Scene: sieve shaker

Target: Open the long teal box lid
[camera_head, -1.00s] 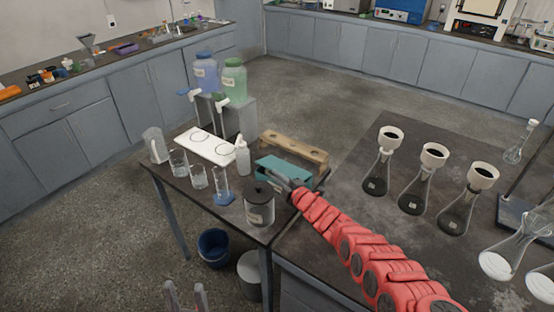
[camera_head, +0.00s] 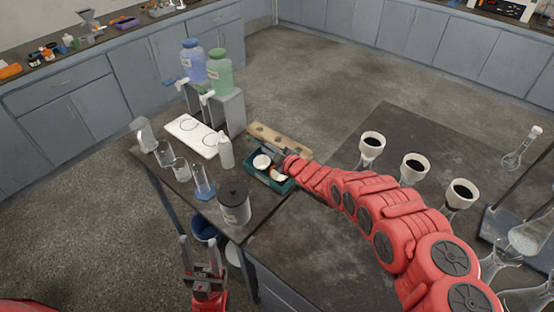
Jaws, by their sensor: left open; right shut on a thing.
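The long teal box (camera_head: 257,177) sits on the table with its top open, and round white and orange-brown contents show inside. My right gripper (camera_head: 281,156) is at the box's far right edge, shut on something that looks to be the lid. The lid itself is mostly hidden by the gripper and red arm, so its angle cannot be told. My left gripper (camera_head: 199,243) is open and empty, low in front of the table's front edge.
A wooden rack (camera_head: 278,138) lies just behind the box. Several flasks with funnels (camera_head: 414,165) stand to the right. A blue bucket (camera_head: 203,230) is on the floor.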

